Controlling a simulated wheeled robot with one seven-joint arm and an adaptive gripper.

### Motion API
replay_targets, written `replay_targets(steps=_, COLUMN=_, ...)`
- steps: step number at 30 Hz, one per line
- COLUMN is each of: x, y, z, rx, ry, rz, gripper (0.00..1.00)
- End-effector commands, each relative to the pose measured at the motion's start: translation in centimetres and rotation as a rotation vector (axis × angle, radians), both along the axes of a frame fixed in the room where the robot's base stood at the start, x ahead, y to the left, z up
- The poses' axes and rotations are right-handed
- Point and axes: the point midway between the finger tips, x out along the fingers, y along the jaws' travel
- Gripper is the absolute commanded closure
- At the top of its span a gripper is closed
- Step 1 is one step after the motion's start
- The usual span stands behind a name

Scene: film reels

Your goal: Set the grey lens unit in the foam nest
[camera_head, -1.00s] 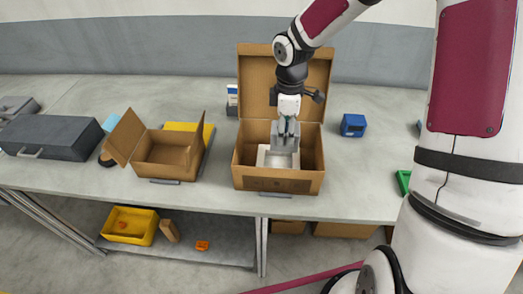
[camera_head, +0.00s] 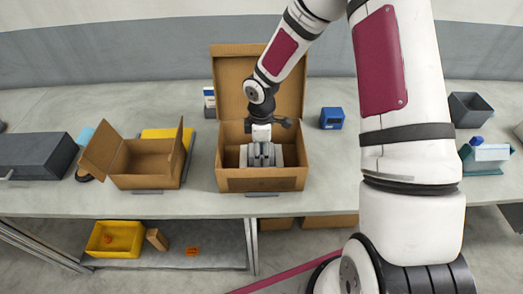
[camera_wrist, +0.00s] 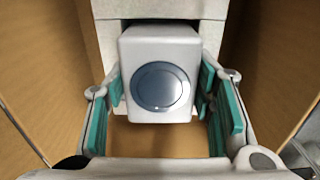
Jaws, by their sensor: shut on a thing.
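The grey lens unit (camera_wrist: 160,108), a pale block with a round dark lens, sits between the teal-padded fingers of my gripper (camera_wrist: 160,84). My gripper is shut on it. The pale foam nest (camera_wrist: 212,32) lies around and behind the unit's upper end in the wrist view; in the head view it stands inside the open carton (camera_head: 230,184). My gripper (camera_head: 262,156) reaches down into this carton, over the nest. The head view hides the lens unit. I cannot tell whether the unit is fully seated or touching the nest's bottom.
The carton's raised lid (camera_head: 229,75) stands behind my wrist and its walls are close on both sides. A smaller open carton (camera_head: 145,180) is to the left, a blue box (camera_head: 331,118) to the right. Bare bench lies between the cartons.

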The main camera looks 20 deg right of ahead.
Motion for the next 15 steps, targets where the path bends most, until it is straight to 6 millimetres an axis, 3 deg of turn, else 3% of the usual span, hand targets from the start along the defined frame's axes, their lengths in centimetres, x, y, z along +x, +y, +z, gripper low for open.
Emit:
replay_targets(steps=10, x=0.10, y=-0.01, z=-0.27, rx=-0.001, ry=-0.002, rz=0.000, gripper=1.00)
replay_targets(steps=11, x=0.04, y=-0.02, z=-0.34, rx=-0.001, ry=-0.001, rz=0.000, gripper=0.48)
replay_targets(steps=13, x=0.04, y=-0.02, z=-0.29, rx=-0.001, ry=-0.001, rz=0.000, gripper=0.32)
replay_targets(steps=15, x=0.03, y=-0.03, z=-0.28, rx=-0.001, ry=-0.001, rz=0.000, gripper=0.30)
